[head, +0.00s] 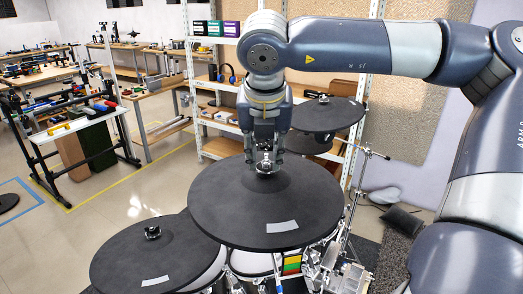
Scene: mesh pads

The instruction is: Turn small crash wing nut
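Three black mesh cymbal pads show in the head view. The large middle pad (228,205) has a metal wing nut (265,167) at its centre. My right gripper (265,158) points straight down over this pad. Its two fingers are apart, one on each side of the wing nut, and I cannot see contact with it. The front left pad (125,262) has its own nut (152,232), and the back right pad (340,118) has another nut (323,98). I cannot tell from the picture which pad is the small crash. My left gripper is out of view.
Drum shells and chrome stand hardware (340,275) sit under the pads. A white shelf rack (193,90) with boxes stands behind. A black pedal-like wedge (401,221) lies on the floor at right. Workbenches stand at far left, with open floor (150,185) before them.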

